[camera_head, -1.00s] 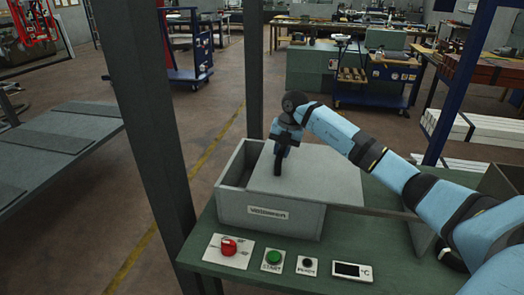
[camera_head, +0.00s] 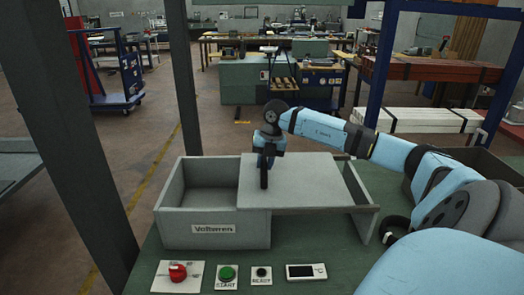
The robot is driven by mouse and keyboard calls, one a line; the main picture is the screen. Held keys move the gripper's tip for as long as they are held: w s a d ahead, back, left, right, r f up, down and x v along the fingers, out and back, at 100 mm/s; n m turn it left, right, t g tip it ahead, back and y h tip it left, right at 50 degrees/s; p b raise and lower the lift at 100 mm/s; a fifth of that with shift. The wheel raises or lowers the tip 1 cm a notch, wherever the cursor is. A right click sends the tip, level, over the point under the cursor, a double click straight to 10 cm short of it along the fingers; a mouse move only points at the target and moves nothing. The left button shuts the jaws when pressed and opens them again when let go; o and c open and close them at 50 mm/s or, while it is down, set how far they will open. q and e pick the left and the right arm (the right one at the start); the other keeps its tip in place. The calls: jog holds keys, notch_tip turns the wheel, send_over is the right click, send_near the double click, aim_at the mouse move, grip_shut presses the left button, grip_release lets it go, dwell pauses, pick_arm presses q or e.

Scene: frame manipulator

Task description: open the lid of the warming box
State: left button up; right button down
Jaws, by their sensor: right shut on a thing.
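The grey warming box (camera_head: 213,240) stands on the green bench, with a label on its front. Its flat grey lid (camera_head: 312,182) lies shifted to the right, so the left part of the box is open and its inside looks empty. The lid's right end reaches past the box over an upright grey panel. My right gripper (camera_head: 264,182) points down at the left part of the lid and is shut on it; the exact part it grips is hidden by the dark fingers. My left gripper is not in view.
A red knob (camera_head: 177,273), a green start button (camera_head: 227,273), a ready button (camera_head: 261,274) and a temperature display (camera_head: 306,271) lie along the bench (camera_head: 350,262) in front of the box. A dark frame post (camera_head: 184,80) stands at the left behind it.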

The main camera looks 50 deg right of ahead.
jog(key=c, duration=1)
grip_release()
jog(key=shift+o, duration=0.2)
jog(key=shift+r, duration=0.1)
notch_tip(320, 180, up, 13)
jog(key=s+d+b, duration=0.1)
jog(key=s, duration=0.1)
jog(key=shift+d+r, duration=0.2)
jog(key=shift+d, duration=0.2)
